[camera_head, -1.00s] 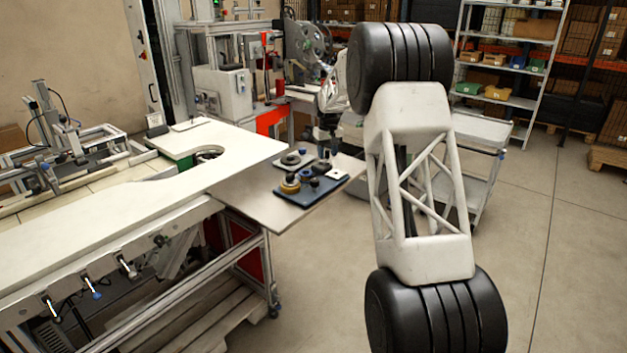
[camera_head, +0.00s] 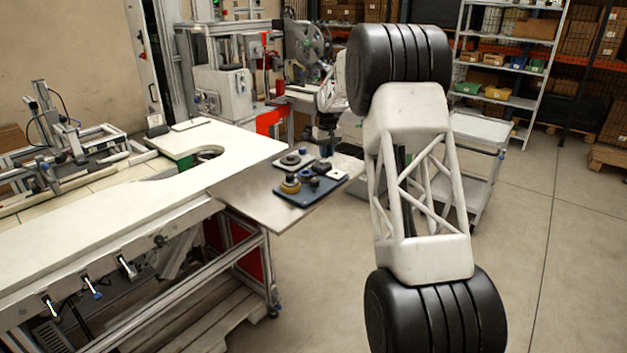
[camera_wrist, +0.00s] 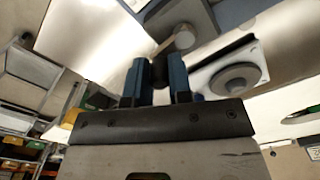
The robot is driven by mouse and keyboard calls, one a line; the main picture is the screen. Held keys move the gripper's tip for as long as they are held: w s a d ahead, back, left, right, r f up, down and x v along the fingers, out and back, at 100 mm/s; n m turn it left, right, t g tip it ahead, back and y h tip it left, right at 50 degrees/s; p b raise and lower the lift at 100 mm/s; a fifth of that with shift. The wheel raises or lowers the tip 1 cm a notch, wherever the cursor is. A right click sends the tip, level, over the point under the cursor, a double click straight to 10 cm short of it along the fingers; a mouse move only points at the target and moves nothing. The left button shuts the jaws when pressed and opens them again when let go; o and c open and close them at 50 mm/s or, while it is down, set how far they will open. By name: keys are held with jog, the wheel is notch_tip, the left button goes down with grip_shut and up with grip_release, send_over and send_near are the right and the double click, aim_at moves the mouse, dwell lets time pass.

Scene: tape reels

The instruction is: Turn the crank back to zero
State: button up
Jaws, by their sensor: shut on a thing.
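My gripper (camera_wrist: 159,82) has its two blue fingers closed around a dark knob (camera_wrist: 158,66). The knob joins a short grey crank arm (camera_wrist: 176,43) that ends in a round hub. How far the crank is turned from zero cannot be read. In the head view my gripper (camera_head: 328,148) points down over the far side of a blue board (camera_head: 312,194). The crank cannot be made out clearly there.
A white plate with a round grey dial (camera_wrist: 235,81) lies beside the crank. A yellow-brown wheel (camera_head: 290,186) and several small parts stand on the blue board. The board lies on a metal shelf (camera_head: 235,192) beside the white bench top (camera_head: 110,215). A cart (camera_head: 485,135) stands behind my arm.

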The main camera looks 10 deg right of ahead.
jog(key=shift+w+a, duration=0.25)
jog(key=shift+a, duration=0.3)
jog(key=shift+w+a, duration=0.1)
jog(key=shift+a, duration=0.55)
jog(key=shift+a, duration=0.15)
jog(key=shift+s+a, duration=0.3)
jog(key=shift+a, duration=0.25)
